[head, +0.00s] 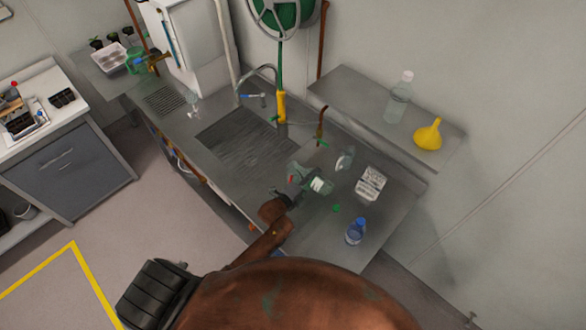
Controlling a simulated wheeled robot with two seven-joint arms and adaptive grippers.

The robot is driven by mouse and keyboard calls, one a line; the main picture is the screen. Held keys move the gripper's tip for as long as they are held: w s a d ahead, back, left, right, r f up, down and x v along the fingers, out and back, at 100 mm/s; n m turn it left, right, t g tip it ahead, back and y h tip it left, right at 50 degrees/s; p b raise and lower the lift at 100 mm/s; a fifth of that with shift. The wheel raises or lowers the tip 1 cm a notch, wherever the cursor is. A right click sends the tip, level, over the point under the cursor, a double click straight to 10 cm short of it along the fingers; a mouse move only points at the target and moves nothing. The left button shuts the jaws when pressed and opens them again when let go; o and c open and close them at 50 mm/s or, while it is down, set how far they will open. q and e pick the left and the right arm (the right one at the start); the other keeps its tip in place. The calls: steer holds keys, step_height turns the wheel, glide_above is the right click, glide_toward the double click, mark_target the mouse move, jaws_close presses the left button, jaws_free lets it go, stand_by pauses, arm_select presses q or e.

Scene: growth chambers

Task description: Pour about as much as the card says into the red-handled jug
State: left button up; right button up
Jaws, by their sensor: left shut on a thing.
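My left gripper (292,196) is shut on a clear, greenish vessel (307,175) with a white label, over the counter right of the sink. A small red part shows at this vessel's left side; I cannot tell whether it is a handle of this vessel or of a jug behind it. Another small clear vessel (345,158) stands just behind and to the right; no red handle can be made out on it. A white card (371,184) with dark print, too small to read, is to the right. My right gripper is not in view.
A blue-capped bottle (355,232) stands near the counter's front edge, and a small green cap-like piece (336,208) lies nearby.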

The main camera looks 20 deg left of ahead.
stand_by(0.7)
arm_select(q)
steer(key=shift+d+m+y+b, duration=0.1)
steer(key=shift+m+y+b, duration=0.2)
steer(key=shift+m+b, duration=0.2)
step_height(320, 180, down, 2)
steer(key=m+b, duration=0.2)
steer(key=b, duration=0.1)
steer(key=shift+s+d+f+t+y, duration=0.1)
steer(key=shift+d+f+t+y, duration=0.1)
steer(key=shift+t+y, duration=0.1)
steer(key=shift+r, duration=0.25)
steer(key=shift+a+f+m+b, duration=0.25)
steer(key=shift+f+m+b, duration=0.15)
steer(key=shift+r, duration=0.1)
steer(key=shift+d, duration=0.1)
